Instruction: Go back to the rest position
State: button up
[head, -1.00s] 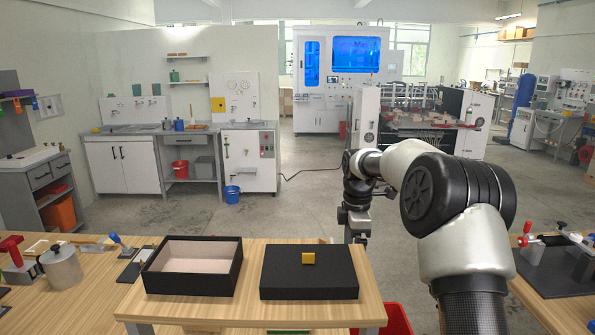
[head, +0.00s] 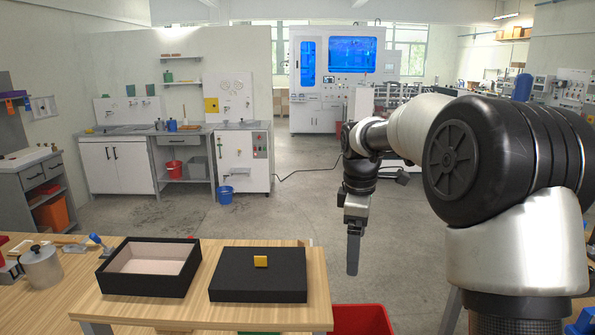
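My gripper (head: 353,256) hangs pointing down in the head view, to the right of the wooden table and clear of it. It is seen side-on, so I cannot tell whether its fingers are apart. Nothing shows hanging from it. An open black box (head: 150,285) with a pale inside sits on the table. A black lid (head: 258,287) with a yellow tab (head: 261,261) on top lies to its right, apart from the box.
The wooden table (head: 320,302) bears the box and lid. A red bin (head: 362,320) stands at its right side, below my gripper. A metal pot (head: 41,268) and tools are on the left bench. Open grey floor lies beyond the table.

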jog(key=s+r+m+t+p, duration=0.1)
jog(key=s+r+m, duration=0.35)
jog(key=s, duration=0.35)
jog(key=s+r+m+t, duration=0.25)
jog(key=s+r, duration=0.25)
jog(key=s, duration=0.4)
jog(key=s+f+m+t, duration=0.1)
jog(key=s+f+m, duration=0.1)
jog(key=s+m, duration=0.5)
jog(key=shift+s+d+f+m+y+p, duration=0.25)
jog(key=shift+s+f+m+y+p, duration=0.15)
jog(key=shift+s, duration=2.65)
